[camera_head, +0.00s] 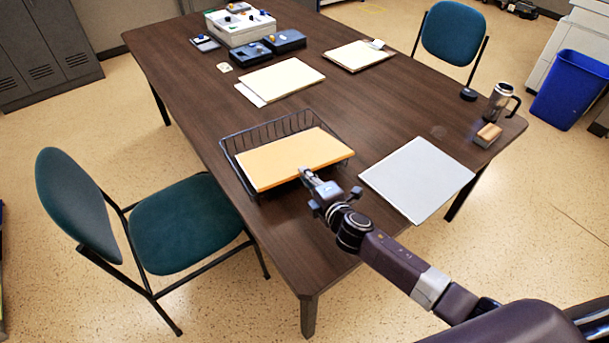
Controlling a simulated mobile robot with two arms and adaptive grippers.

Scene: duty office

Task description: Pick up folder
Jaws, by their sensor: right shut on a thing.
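An orange-yellow folder (292,158) lies flat at a black wire tray (266,130), in the near middle of the dark table. It covers most of the tray, and its right corner reaches the tray's right rim. I cannot tell whether it rests in the tray or is slightly raised. My right gripper (306,175) reaches in from the lower right and is shut on the folder's near edge; the grip itself is small and partly hidden. My left gripper is not in view.
A pale grey folder or board (418,180) lies to the right of the tray. A wooden block (488,135) and a metal mug (497,103) stand near the table's right edge. Papers (282,80) and boxes (241,27) lie farther back. A green chair (185,225) stands at the left.

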